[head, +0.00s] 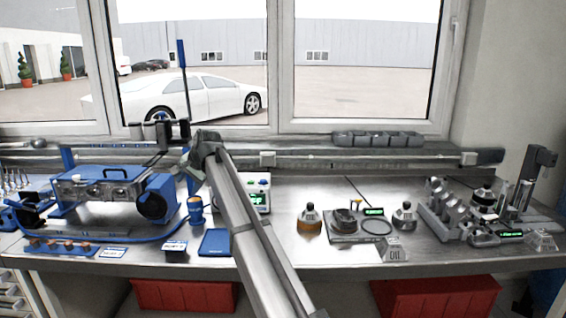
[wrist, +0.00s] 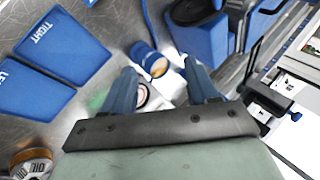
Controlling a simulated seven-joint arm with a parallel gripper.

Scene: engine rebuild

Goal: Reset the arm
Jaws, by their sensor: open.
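My gripper (wrist: 163,82) is open in the wrist view, with its two blue fingers apart and nothing held between them. In the head view, my arm reaches up from the bottom middle, and its end hangs above the left part of the bench, where the fingers are hard to make out. A small blue cylinder with an orange band (wrist: 150,60) stands beyond the fingertips in the wrist view. It also shows in the head view (head: 195,212), below my arm's end. A pale round thing (wrist: 142,95) lies partly hidden by the left finger.
A blue machine (head: 110,195) fills the bench's left. Blue mats, one marked TIGHT (wrist: 52,38), lie flat nearby. Orange-bottomed bottle (head: 309,222), a tray of parts (head: 345,238) and grey engine block (head: 447,215) stand to the right. Red bins (head: 185,296) sit below.

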